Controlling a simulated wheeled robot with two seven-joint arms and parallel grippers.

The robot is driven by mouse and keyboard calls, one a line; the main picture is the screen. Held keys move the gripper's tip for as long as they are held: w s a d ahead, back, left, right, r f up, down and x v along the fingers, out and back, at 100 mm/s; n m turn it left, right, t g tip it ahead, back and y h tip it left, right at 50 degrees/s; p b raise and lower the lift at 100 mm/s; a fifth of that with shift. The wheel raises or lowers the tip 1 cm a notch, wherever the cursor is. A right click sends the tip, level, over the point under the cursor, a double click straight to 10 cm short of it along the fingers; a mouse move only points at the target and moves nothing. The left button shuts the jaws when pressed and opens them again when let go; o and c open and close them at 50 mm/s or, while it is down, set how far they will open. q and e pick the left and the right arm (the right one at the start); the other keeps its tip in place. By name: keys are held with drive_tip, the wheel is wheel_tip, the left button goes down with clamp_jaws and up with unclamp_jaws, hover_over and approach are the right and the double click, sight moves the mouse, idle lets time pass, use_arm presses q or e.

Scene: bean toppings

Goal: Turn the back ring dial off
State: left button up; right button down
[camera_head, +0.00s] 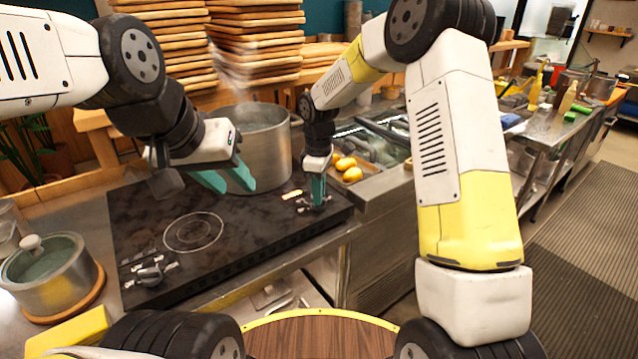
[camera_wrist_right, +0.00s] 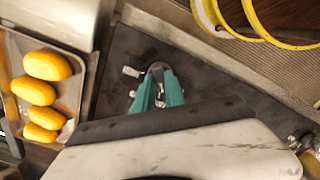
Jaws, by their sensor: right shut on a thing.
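The black cooktop (camera_head: 262,232) has a bare ring (camera_head: 193,232) at the near left, and a large steel pot (camera_head: 266,148) stands at its far end. The back ring dial is at the far right end of the cooktop, mostly hidden by my right gripper (camera_head: 319,203). The teal fingers point down and are shut on this dial. In the right wrist view the fingertips (camera_wrist_right: 158,72) meet at the dial, with pale marks beside it. A second dial (camera_head: 150,274) sits at the near left corner. My left gripper (camera_head: 232,186) is open and empty, above the cooktop in front of the pot.
A lidded glass pot (camera_head: 50,270) stands on a wooden trivet at the left. A tray with yellow items (camera_head: 347,163) lies right of the cooktop; these also show in the right wrist view (camera_wrist_right: 47,66). Stacked wooden boards (camera_head: 255,40) stand behind. The cooktop's middle is clear.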

drive_tip(key=n, duration=0.6)
idle(0.6)
drive_tip(key=c, duration=1.4)
unclamp_jaws()
wheel_tip(320, 180, up, 8)
drive_tip(key=shift+f, duration=0.15)
